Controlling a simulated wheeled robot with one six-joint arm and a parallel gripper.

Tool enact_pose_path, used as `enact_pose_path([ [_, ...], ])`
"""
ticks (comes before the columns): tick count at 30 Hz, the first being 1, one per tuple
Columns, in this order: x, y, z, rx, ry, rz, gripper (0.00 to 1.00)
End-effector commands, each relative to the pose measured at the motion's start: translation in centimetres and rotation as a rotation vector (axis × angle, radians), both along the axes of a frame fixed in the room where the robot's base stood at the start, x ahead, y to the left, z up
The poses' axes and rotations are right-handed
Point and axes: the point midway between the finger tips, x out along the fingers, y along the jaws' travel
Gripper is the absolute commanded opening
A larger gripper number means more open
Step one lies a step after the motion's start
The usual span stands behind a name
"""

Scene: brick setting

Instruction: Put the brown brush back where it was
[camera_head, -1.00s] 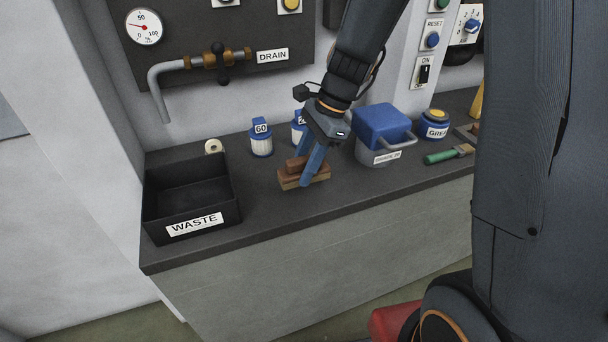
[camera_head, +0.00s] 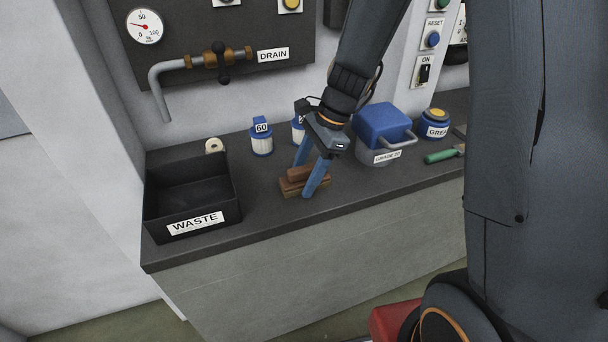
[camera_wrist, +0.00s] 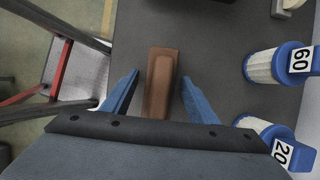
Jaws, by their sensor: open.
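The brown brush (camera_head: 293,190), a block with a raised grip on top, rests on the dark countertop right of the waste bin. In the wrist view its long brown top (camera_wrist: 160,82) lies between the two blue fingers. My gripper (camera_head: 305,177) is open and reaches down around the brush from above. The wrist view shows my gripper (camera_wrist: 160,84) with a dark gap on each side between finger and brush. The near finger hides part of the brush in the head view.
The black waste bin (camera_head: 204,222) stands left, a tape roll (camera_head: 214,146) behind it. The filter marked 60 (camera_head: 261,143) and the filter marked 20 (camera_wrist: 265,130) stand close behind. A blue-lidded grey container (camera_head: 383,124), a grease tin (camera_head: 435,124) and a green-handled tool (camera_head: 440,156) are right.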

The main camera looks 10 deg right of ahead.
Motion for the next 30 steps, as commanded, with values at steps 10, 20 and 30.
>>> enact_pose_path([
  [10, 0.7, -2.1, 5.1, 0.0, -0.008, -0.002, 0.54],
  [20, 0.9, -4.2, 10.1, 0.001, -0.003, 0.0, 0.54],
  [30, -3.1, -6.3, 8.3, -0.107, -0.124, 0.329, 0.54],
])
